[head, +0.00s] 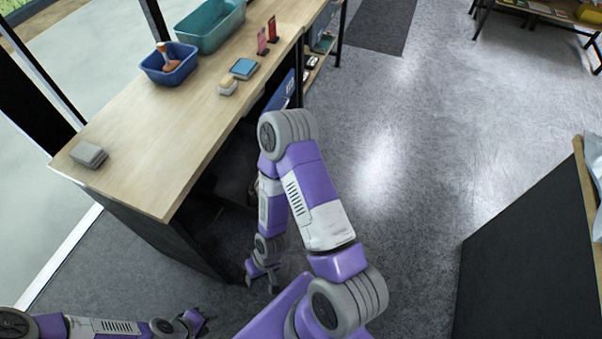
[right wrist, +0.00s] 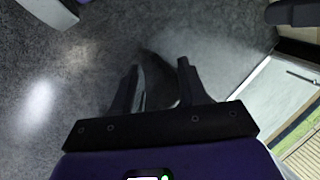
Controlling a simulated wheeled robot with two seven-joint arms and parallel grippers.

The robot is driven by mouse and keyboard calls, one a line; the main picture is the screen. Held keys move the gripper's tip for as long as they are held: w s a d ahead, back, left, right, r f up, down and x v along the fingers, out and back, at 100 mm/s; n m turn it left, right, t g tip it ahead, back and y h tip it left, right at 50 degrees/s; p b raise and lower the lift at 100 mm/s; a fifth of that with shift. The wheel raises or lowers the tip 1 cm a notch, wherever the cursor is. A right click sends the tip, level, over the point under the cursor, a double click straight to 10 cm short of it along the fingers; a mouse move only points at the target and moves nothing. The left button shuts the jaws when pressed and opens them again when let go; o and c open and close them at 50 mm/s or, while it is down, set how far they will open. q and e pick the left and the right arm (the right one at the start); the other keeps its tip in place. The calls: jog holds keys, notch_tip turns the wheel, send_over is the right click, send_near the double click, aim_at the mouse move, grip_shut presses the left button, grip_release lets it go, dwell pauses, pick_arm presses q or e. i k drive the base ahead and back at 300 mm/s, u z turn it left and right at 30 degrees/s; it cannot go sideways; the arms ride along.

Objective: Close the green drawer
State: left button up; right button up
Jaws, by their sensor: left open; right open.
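I cannot make out a green drawer in either view. The wooden-topped workbench (head: 160,130) runs along the left of the head view, and its front below the top is mostly dark or hidden behind my right arm. My right gripper (head: 262,284) is open, low over the floor beside the workbench's near end, pointing down. In the right wrist view its two fingers (right wrist: 158,66) are apart with nothing between them. My left gripper (head: 195,322) is open and empty at the bottom left, apart from the workbench.
On the workbench stand a teal bin (head: 208,22), a blue bin (head: 168,64) holding an orange-topped bottle, a brush (head: 228,87), a blue box (head: 244,68) and grey blocks (head: 89,154). A dark cabinet (head: 520,270) stands at right. The floor between (head: 420,170) is clear.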

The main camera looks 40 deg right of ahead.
aim_at(226, 181)
jog(key=z, duration=3)
jog(key=i, duration=0.65)
jog(key=u, duration=2.05)
